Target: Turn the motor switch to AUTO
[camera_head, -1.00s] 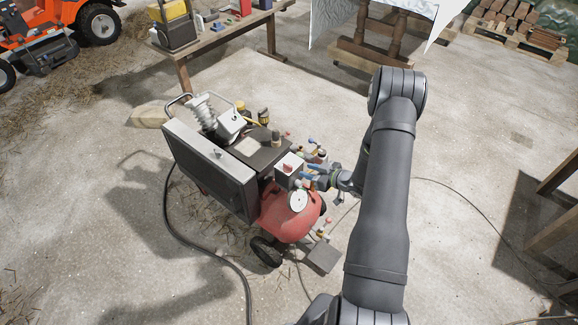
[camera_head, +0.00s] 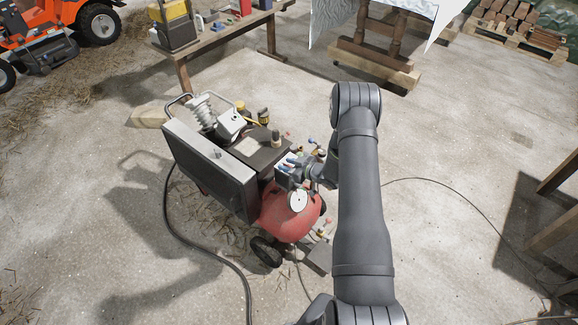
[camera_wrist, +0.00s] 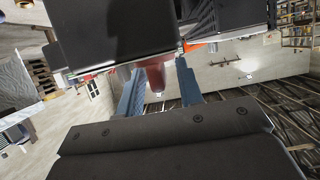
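The compressor has a red tank (camera_head: 275,213) and a small dark switch box (camera_head: 283,179) above it. My gripper (camera_head: 291,162) is at the top of this box and covers most of it in the head view. In the wrist view a red knob (camera_wrist: 155,80) sticks out from a large dark face (camera_wrist: 110,30). My two blue fingers (camera_wrist: 159,68) stand apart, one on each side of the knob, with gaps visible. I cannot tell whether the fingertips touch the box. The switch markings are not readable.
A round gauge (camera_head: 298,201) sits just below the switch box, and valves with coloured handles (camera_head: 312,146) stand close beside it. A black hose (camera_head: 205,252) runs over the floor at the left. A wooden bench (camera_head: 215,40) stands behind the compressor.

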